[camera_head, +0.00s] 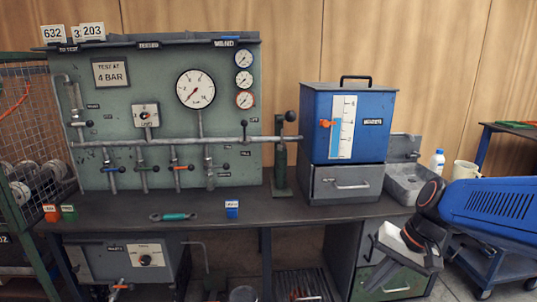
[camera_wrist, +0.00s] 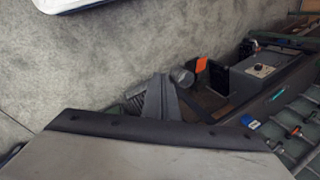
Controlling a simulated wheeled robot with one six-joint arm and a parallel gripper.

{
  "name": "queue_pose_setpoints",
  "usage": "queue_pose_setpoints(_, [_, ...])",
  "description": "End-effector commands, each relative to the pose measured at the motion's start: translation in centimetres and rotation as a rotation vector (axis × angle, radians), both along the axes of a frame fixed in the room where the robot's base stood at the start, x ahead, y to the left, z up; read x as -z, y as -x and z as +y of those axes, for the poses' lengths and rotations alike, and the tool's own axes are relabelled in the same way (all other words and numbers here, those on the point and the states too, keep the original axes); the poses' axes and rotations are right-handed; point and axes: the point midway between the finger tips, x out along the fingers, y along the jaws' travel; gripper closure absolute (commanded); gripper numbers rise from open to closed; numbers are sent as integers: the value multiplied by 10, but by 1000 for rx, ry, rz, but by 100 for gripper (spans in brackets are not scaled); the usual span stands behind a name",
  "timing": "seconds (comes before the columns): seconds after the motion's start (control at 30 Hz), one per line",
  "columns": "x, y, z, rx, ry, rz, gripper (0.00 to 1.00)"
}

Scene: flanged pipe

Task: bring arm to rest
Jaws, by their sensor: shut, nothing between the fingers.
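My gripper (camera_head: 402,248) hangs at the lower right in the head view, at the end of my blue arm. It is in front of the drawers under the bench, tilted down and to the left. It is shut and empty, apart from the things on the bench.
The bench (camera_head: 130,205) carries a gauge panel (camera_head: 120,120), a blue box (camera_head: 312,125) on a grey drawer unit, a teal-handled tool (camera_head: 174,216) and small coloured blocks. A sink (camera_head: 410,185) and blue trolley (camera_head: 505,262) are near my arm. The wrist view shows open grey floor (camera_wrist: 80,65).

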Motion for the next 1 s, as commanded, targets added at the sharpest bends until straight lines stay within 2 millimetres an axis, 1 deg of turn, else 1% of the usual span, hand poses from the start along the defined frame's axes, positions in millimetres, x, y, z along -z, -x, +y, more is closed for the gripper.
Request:
queue_pose_setpoints(0.03, [-3, 11, 0, -30, 37, -27, 100])
queue_pose_setpoints(0.2, [-9, 42, -7, -119, 164, -114, 100])
queue_pose_setpoints(0.4, [-15, 73, -19, -216, 311, -223, 100])
queue_pose_setpoints(0.5, [-18, 85, -25, -255, 373, -272, 100])
queue_pose_setpoints(0.6, [-20, 93, -31, -285, 421, -311, 100])
queue_pose_setpoints(0.73, [-21, 99, -35, -307, 457, -340, 100])
queue_pose_setpoints(1.0, [-22, 100, -36, -313, 469, -347, 100])
